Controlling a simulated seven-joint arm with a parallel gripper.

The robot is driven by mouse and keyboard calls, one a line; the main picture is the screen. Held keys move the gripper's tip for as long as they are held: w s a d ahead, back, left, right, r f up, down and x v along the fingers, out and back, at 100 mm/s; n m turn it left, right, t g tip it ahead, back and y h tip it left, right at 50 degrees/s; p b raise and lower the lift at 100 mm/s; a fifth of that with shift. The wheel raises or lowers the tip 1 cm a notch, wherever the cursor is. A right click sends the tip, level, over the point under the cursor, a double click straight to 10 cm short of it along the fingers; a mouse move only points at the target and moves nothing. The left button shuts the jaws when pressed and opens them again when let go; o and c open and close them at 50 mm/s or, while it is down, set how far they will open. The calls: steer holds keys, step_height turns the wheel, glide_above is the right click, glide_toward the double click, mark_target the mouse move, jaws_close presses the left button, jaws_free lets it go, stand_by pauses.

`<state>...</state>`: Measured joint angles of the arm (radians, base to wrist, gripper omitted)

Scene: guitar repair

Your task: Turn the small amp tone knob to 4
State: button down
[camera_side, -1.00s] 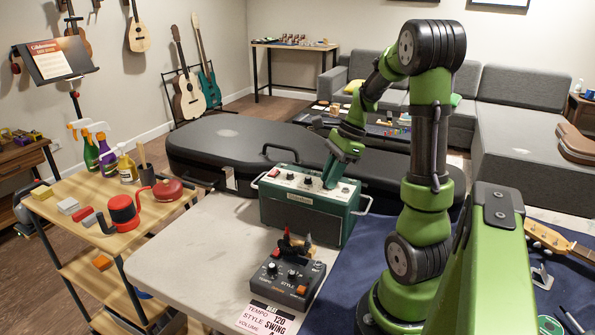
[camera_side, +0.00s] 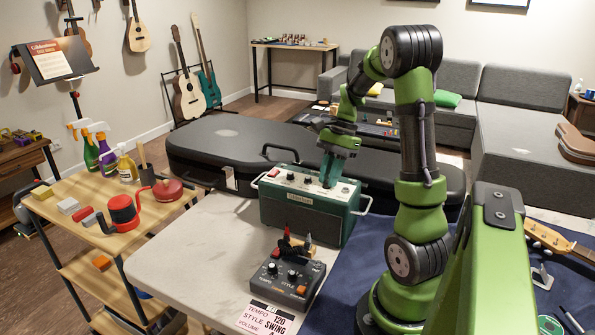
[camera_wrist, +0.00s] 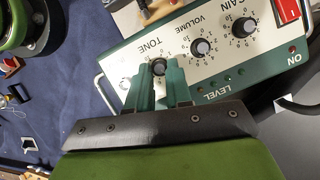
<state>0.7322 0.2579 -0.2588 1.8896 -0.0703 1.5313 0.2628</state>
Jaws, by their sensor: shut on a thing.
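The small amp (camera_side: 300,222) is a dark green box with a pale top panel and stands on the table. Its tone knob (camera_wrist: 158,67) is black with a grey cap, beside the upside-down TONE label in the wrist view. My gripper (camera_wrist: 160,78) is shut on the tone knob, with its green fingers on either side of it. In the side view my gripper (camera_side: 328,184) points down at the right part of the amp's panel and hides the knob. I cannot read the tone knob's setting, as the fingers cover part of its scale.
The volume knob (camera_wrist: 200,48) and gain knob (camera_wrist: 242,25) sit beside the tone knob, with a red switch (camera_wrist: 288,10) beyond. A dark control box (camera_side: 288,278) stands in front of the amp. A black guitar case (camera_side: 220,145) lies behind. The pale tabletop (camera_side: 190,250) is clear on the left.

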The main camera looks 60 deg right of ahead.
stand_by(0.3)
steer(key=c, duration=1)
jaws_free()
steer(key=shift+c, duration=0.2)
steer(key=v, duration=1.7)
steer(key=shift+d+f, duration=0.1)
